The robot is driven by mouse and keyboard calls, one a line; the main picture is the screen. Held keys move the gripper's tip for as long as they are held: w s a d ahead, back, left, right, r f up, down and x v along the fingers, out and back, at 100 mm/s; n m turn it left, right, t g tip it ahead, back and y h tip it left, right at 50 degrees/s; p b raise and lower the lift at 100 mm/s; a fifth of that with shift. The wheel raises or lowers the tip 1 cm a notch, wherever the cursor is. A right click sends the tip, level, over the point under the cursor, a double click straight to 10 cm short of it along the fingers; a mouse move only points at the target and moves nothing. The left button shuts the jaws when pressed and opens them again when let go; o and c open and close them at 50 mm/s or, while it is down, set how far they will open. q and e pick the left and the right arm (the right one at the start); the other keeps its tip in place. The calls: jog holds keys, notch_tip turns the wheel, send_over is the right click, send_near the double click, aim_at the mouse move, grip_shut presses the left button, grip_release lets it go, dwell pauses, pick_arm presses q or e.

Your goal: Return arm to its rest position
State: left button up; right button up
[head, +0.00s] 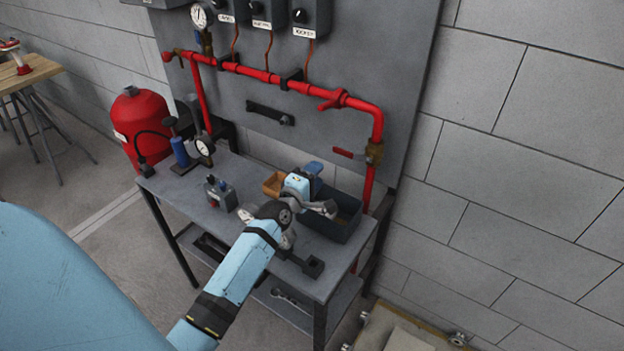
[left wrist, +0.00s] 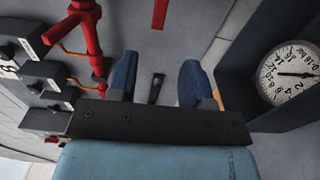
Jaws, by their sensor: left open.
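My left arm reaches in from the lower left of the head view, over the grey workbench (head: 185,205). Its left gripper (head: 314,168) is above the back of the bench, near the dark bin (head: 338,228) and the orange bin (head: 272,185). In the left wrist view the two blue fingers of the left gripper (left wrist: 158,82) stand apart with nothing between them. The arm and gripper hide part of the bench top and the bins. My right gripper is not in view.
A red pipe (head: 262,75) with valves runs along the grey panel (head: 400,50) behind the bench. A pressure gauge (left wrist: 288,75) sits by dark walls in the wrist view. A small grey box (head: 221,194) and a red tank (head: 140,122) are on the left.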

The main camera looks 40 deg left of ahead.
pick_arm(q)
jog(key=shift+s, duration=0.7)
jog(key=shift+d, duration=0.15)
